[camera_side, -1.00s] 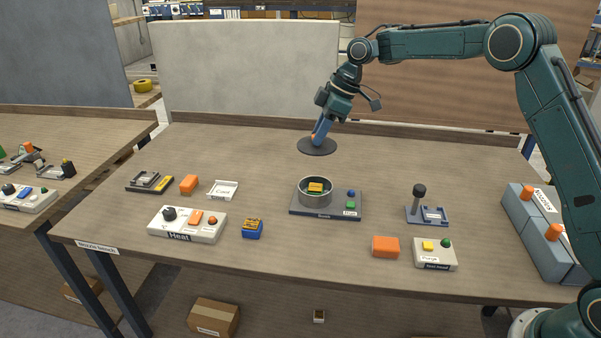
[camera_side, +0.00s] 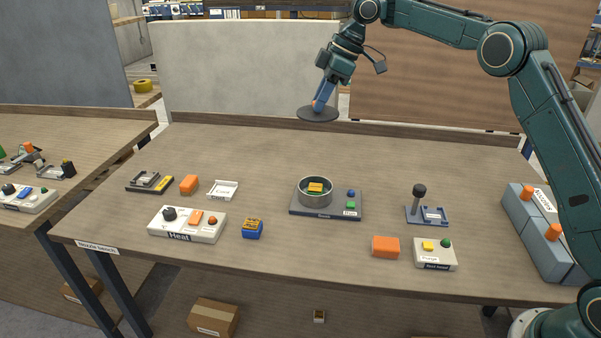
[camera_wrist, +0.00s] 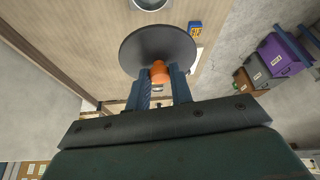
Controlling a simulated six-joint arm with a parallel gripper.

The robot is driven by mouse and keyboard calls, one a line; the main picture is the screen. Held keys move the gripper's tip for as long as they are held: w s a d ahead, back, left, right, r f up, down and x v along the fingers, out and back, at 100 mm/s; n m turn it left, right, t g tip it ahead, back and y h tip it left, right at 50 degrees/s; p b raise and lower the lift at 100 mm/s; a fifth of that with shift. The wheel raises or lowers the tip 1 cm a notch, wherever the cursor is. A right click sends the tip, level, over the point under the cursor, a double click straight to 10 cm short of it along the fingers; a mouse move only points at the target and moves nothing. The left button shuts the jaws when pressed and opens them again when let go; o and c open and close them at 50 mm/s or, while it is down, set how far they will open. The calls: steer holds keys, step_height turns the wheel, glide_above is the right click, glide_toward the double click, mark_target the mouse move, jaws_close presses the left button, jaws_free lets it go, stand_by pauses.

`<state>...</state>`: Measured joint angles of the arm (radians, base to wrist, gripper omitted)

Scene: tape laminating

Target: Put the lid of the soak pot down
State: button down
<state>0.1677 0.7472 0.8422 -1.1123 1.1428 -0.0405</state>
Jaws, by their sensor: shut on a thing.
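The lid is a dark round disc (camera_side: 318,114) with an orange knob, and it hangs in the air above the back of the bench. My gripper (camera_side: 318,103) is shut on the lid's knob. In the wrist view the lid (camera_wrist: 158,48) is seen with its orange knob (camera_wrist: 160,72) between my two fingers. The soak pot (camera_side: 316,191) is an open grey metal ring on a dark base, nearer the front of the bench. A yellow piece shows inside it. Its rim also shows at the top of the wrist view (camera_wrist: 150,4).
The bench (camera_side: 330,145) is clear behind the pot. A Heat box (camera_side: 187,225), a blue block (camera_side: 252,229) and a white Cure tray (camera_side: 222,190) stand left of the pot. A black-knobbed press (camera_side: 420,203) and an orange block (camera_side: 386,247) stand to the right.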

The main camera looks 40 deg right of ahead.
steer(key=shift+s+a, duration=0.1)
steer(key=shift+a, duration=0.05)
stand_by(0.5)
steer(key=shift+s+a, duration=0.45)
steer(key=shift+a, duration=0.15)
steer(key=s+a+f, duration=0.2)
steer(key=s, duration=0.5)
steer(key=s+a+f, duration=0.2)
steer(key=s+f, duration=0.1)
steer(key=s, duration=0.3)
steer(key=shift+s+a+f, duration=0.3)
steer(key=shift+s+a, duration=0.05)
steer(key=shift+a, duration=0.05)
step_height(320, 180, down, 20)
stand_by(0.6)
steer(key=shift+f, duration=0.15)
